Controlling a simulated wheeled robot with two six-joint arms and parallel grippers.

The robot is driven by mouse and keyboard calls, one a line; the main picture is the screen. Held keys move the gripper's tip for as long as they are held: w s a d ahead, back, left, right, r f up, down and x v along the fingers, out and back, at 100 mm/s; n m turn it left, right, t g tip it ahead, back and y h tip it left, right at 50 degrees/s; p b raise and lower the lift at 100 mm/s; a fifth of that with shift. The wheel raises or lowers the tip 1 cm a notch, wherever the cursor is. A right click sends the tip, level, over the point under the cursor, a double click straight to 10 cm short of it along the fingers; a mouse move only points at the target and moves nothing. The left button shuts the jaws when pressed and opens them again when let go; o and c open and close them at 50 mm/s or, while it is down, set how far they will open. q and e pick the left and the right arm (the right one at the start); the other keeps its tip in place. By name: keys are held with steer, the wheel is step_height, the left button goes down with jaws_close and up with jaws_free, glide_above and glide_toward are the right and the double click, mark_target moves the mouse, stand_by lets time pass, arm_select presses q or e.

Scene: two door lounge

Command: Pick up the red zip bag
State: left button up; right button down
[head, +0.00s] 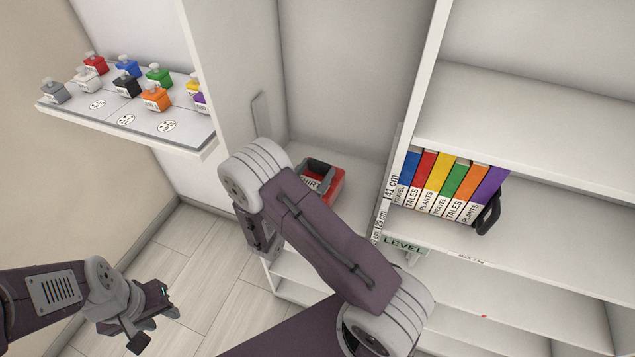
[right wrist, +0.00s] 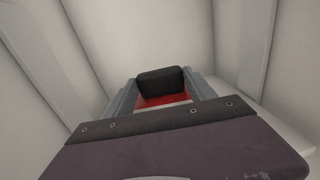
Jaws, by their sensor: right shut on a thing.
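The red zip bag (head: 328,190) sits in the white shelf compartment, partly hidden behind my right arm. It has a white label reading SHIFT and a dark grey handle on top. In the right wrist view, the red bag (right wrist: 165,100) shows beyond my right gripper (right wrist: 162,84), with a dark block between the grey fingers. My right gripper is shut on the bag; my arm covers most of it in the head view. My left gripper (head: 153,326) is open and empty at lower left, over the floor.
A shelf (head: 190,138) at upper left holds several small coloured weights. A row of coloured books (head: 445,185) with a black bookend (head: 488,213) stands right of the bag. A white upright panel and a LEVEL label (head: 405,246) lie between. Open floor (head: 205,270) is at lower left.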

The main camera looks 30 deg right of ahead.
mark_target(315, 178)
step_height(315, 178, up, 10)
steer(key=p, duration=0.1)
stand_by(0.4)
